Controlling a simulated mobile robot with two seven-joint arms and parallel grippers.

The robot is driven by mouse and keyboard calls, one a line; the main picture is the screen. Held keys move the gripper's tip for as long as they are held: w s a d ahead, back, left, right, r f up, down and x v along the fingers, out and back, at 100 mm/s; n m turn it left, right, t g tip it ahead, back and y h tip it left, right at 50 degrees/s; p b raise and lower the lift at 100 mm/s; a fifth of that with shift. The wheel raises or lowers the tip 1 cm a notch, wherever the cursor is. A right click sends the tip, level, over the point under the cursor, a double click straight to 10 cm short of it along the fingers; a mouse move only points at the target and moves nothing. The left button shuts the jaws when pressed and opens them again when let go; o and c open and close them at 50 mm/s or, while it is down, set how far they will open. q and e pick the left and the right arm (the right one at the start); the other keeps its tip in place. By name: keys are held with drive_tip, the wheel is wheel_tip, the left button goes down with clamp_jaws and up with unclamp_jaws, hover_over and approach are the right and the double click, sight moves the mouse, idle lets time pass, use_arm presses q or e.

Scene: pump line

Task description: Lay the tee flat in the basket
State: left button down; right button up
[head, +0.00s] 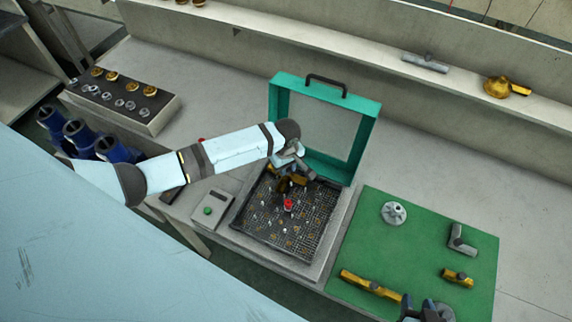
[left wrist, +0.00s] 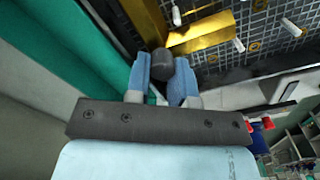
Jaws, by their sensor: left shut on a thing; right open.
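My left gripper (head: 294,172) is shut on the dark end of a brass tee (head: 291,181), over the back part of the wash basket (head: 256,237). In the left wrist view the blue fingers (left wrist: 168,80) pinch that dark end, and the tee's brass body (left wrist: 205,35) extends beyond them above the basket's dark mesh (left wrist: 262,40). I cannot tell whether the tee touches the mesh. My right gripper (head: 418,308) seems to show only in part at the bottom edge, over the green mat, apart from the tee.
A teal lid (head: 361,150) stands open behind the basket. Several small fittings and a red piece (head: 288,204) show in the basket. A button box (head: 212,206) stands left.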

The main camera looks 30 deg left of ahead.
use_arm(q)
drive_tip(key=c, duration=0.9)
unclamp_jaws()
wheel_tip(320, 180, up, 14)
drive_tip(key=b, duration=0.1)
drive_tip(key=shift+f, duration=0.1)
